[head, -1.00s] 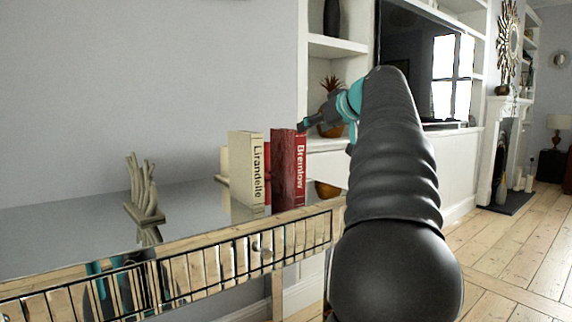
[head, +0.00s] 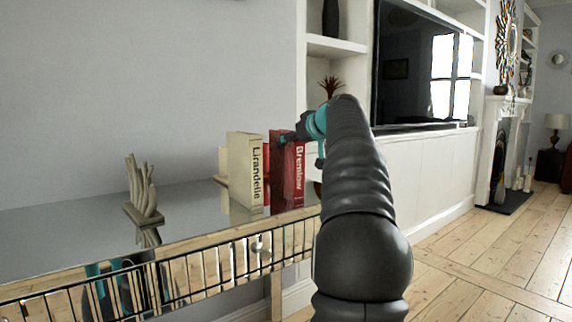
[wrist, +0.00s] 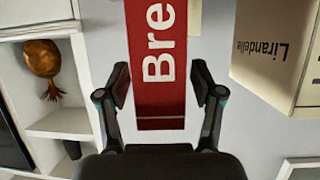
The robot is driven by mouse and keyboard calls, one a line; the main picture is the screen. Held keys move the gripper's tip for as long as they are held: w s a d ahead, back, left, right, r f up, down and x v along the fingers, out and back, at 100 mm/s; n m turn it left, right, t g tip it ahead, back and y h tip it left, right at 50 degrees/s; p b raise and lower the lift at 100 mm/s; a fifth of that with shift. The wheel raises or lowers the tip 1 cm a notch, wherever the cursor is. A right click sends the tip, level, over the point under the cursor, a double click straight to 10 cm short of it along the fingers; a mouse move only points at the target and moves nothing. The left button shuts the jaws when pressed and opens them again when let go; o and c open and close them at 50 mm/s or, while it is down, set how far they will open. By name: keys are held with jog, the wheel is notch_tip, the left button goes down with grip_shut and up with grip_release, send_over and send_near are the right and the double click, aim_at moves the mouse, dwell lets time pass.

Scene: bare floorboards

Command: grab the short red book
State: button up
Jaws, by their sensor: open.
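The red book (head: 299,178), lettered "Bremlow" on its spine, stands upright on the mirrored console table. In the wrist view the red book (wrist: 158,40) appears upside down between my fingers. My gripper (wrist: 161,85) is open, with one finger on each side of the book in that picture and gaps at both sides. I cannot tell how deep the fingers reach. In the head view my gripper (head: 287,138) is at the book's top, and my arm hides part of the area behind it.
A cream book (head: 257,175) lettered "Lirandelle" stands to the left, also seen in the wrist view (wrist: 268,50). A thin red strip shows just right of it. A coral-like ornament (head: 143,188) stands further left on the mirrored table (head: 75,222). White shelves (head: 335,47) rise behind.

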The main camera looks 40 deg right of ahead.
jog(key=shift+x, duration=1.15)
grip_shut()
jog(key=shift+r, duration=0.1)
